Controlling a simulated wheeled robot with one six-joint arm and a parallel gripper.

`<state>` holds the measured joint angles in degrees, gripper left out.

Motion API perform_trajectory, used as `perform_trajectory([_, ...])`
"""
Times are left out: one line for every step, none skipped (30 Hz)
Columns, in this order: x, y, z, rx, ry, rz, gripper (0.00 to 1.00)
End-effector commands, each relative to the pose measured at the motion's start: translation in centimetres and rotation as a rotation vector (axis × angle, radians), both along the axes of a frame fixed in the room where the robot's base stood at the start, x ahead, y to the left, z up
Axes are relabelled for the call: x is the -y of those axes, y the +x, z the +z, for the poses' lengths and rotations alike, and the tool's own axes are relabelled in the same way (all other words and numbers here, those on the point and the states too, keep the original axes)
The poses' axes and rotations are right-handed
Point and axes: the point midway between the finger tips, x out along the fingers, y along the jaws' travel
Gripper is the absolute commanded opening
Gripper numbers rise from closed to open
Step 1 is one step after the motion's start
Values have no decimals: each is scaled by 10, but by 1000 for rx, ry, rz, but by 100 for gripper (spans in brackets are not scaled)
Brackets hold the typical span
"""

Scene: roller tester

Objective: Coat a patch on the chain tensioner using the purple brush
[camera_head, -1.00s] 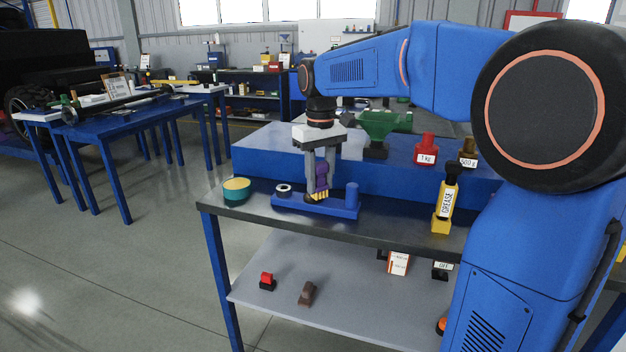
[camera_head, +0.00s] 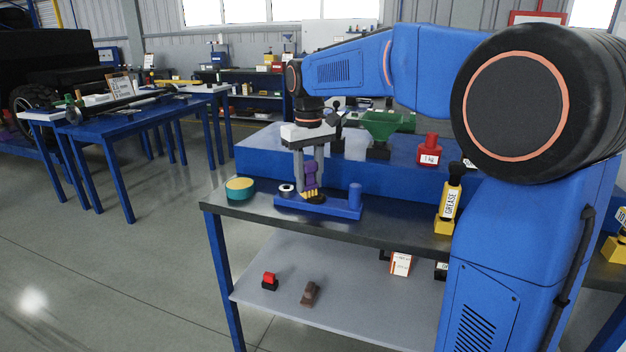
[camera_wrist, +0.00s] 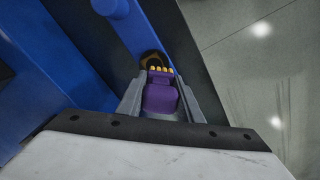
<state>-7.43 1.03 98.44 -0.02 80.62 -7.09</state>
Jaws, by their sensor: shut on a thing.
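The chain tensioner (camera_head: 338,208) is a long blue plate on the dark bench top, with an upright blue post (camera_head: 355,194) at its right end and a pale ring-like roller (camera_head: 287,190) at its left. My gripper (camera_head: 310,184) points down over the plate and is shut on the purple brush (camera_head: 309,176). In the wrist view, the brush (camera_wrist: 160,98) sits between both fingers, its yellow bristles over a dark brown patch (camera_wrist: 148,57) on the plate. The bristles appear at or just above that patch; contact is unclear. The brush partly hides the patch.
A teal pot with a yellow top (camera_head: 239,188) stands left of the tensioner. A yellow grease bottle (camera_head: 449,203) stands to the right. Behind is a raised blue block (camera_head: 262,155) bearing a green funnel (camera_head: 383,127) and a red weight (camera_head: 428,152).

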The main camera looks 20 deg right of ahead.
Motion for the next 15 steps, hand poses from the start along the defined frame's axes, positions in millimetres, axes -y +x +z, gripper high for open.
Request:
perform_trajectory([0,0,0,0,0,0,7])
perform_trajectory([0,0,0,0,0,0,7])
perform_trajectory([0,0,0,0,0,0,7])
perform_trajectory([0,0,0,0,0,0,7])
perform_trajectory([0,0,1,0,0,0,7])
perform_trajectory([0,0,2,0,0,0,7])
perform_trajectory([0,0,4,0,0,0,7])
perform_trajectory([0,0,6,1,0,0,7])
perform_trajectory([0,0,10,1,0,0,7])
perform_trajectory([0,0,12,1,0,0,7])
perform_trajectory([0,0,14,1,0,0,7])
perform_trajectory([0,0,17,1,0,0,7])
perform_trajectory([0,0,20,1,0,0,7])
perform_trajectory([0,0,22,1,0,0,7])
perform_trajectory([0,0,26,1,0,0,7])
